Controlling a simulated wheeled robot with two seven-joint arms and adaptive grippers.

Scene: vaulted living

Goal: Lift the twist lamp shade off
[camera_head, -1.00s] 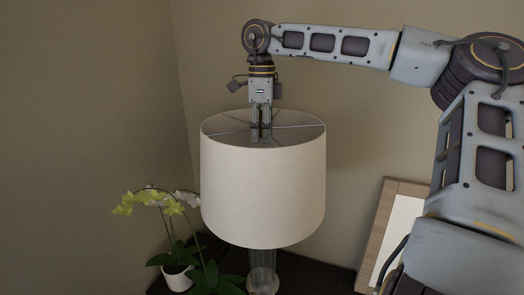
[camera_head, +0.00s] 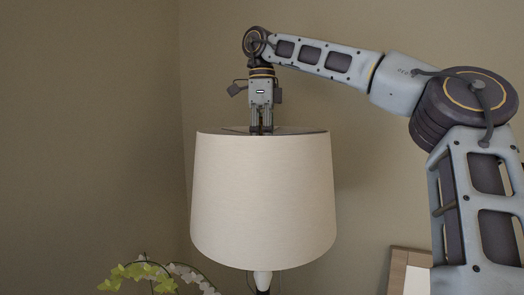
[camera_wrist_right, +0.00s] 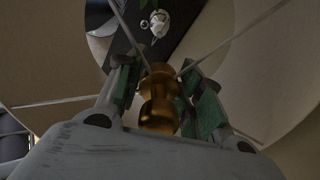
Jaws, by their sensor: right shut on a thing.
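The lamp shade (camera_head: 262,195), a white tapered drum, hangs upright in the middle of the head view. My right gripper (camera_head: 262,131) points down at the centre of its top opening. In the right wrist view, my right gripper (camera_wrist_right: 160,88) is shut on the brass knob (camera_wrist_right: 160,98) where the shade's thin spokes meet. Below the shade's bottom rim, a small white bulb-like part (camera_head: 262,278) on a dark neck shows, with a thin wire beside it. The rest of the lamp is below the head view. My left gripper is in neither view.
A yellow and white orchid (camera_head: 143,273) stands at the lower left. A wood-framed panel (camera_head: 408,272) leans at the lower right. Plain walls stand behind the shade. A dark surface (camera_wrist_right: 125,30) shows through the shade in the wrist view.

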